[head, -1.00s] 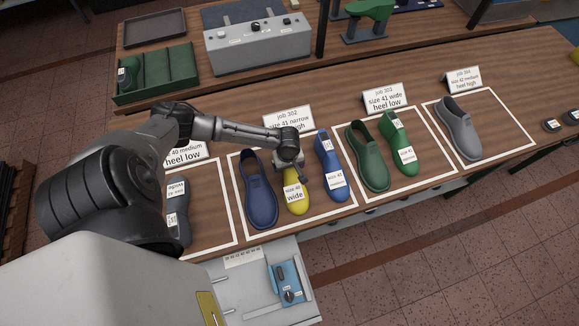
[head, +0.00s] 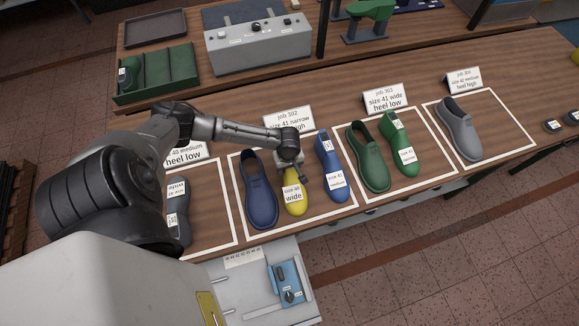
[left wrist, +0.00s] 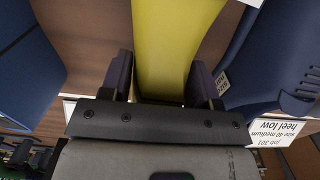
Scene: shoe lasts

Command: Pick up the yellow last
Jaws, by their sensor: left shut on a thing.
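The yellow last (head: 295,203) stands in the second white-outlined bay, between a dark blue shoe (head: 261,190) and a blue last (head: 330,165). A label on it reads size 40 wide. My left gripper (head: 294,168) is at its upper end, with the arm partly hiding it in the head view. In the left wrist view the yellow last (left wrist: 170,45) lies between the two dark fingers (left wrist: 160,80), which are shut on it. It appears to be still at table level; I cannot tell whether it touches the table. My right gripper is not in view.
Green shoe (head: 368,160) and green last (head: 400,145) stand in the bay to the right, a grey shoe (head: 459,130) farther right. Job cards, such as the job 302 card (head: 289,118), stand behind the bays. A grey control box (head: 257,42) is at the back.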

